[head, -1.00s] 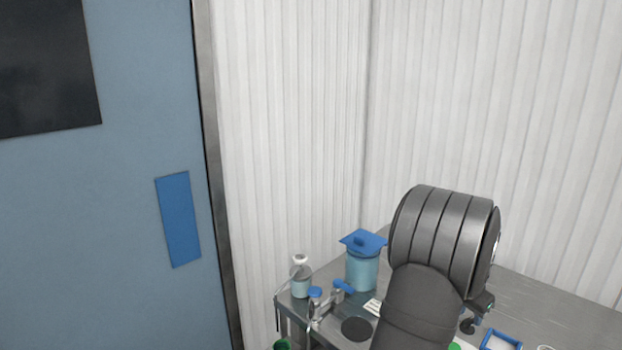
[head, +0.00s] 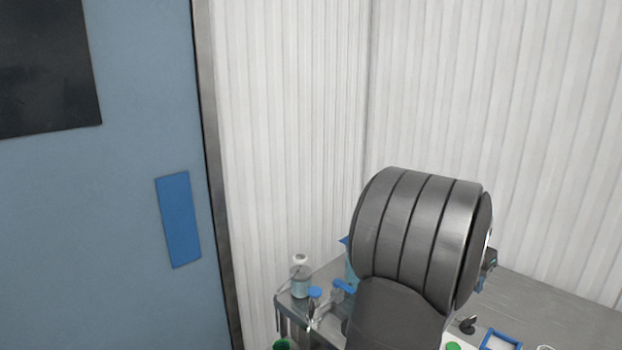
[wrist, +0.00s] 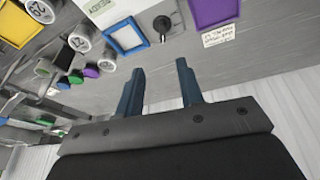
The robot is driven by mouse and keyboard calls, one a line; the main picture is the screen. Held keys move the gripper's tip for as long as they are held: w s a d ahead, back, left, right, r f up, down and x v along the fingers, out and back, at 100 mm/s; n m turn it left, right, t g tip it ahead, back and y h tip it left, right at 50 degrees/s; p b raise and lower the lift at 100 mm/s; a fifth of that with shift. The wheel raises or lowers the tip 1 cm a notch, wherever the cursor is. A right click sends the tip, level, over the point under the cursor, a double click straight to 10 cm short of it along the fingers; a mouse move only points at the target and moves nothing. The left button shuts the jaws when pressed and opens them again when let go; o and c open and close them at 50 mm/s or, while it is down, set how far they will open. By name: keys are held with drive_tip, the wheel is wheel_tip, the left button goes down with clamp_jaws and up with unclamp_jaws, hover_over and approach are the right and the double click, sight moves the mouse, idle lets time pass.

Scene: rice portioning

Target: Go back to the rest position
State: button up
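My gripper (wrist: 160,80) shows in the wrist view with its two dark blue fingers apart and nothing between them. It is in the air, and the bench (wrist: 270,45) lies beyond the fingertips. In the head view my arm's large grey joint hides most of the gripper; only a small part shows at the joint's right side. No rest position marker can be made out.
The steel bench (head: 560,300) carries a clear bottle (head: 300,277), a mostly hidden blue-lidded container and a blue-framed tray (head: 500,341). The wrist view also shows a yellow-framed tray (wrist: 8,25), a purple tray (wrist: 213,12) and several numbered cylinders. White ribbed walls stand behind.

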drive_tip(key=shift+w+d+f+n+g+y, duration=0.5)
drive_tip(key=shift+d+f+n+g, duration=0.15)
drive_tip(key=shift+f, duration=0.85)
drive_tip(key=shift+w+d+f+n+g+y, duration=0.55)
drive_tip(key=shift+d+f+n, duration=0.2)
drive_tip(key=shift+f, duration=0.75)
drive_tip(key=shift+w+d+f+n+g+y, duration=0.45)
drive_tip(key=shift+d+f+n+g, duration=0.2)
drive_tip(key=shift+f, duration=0.85)
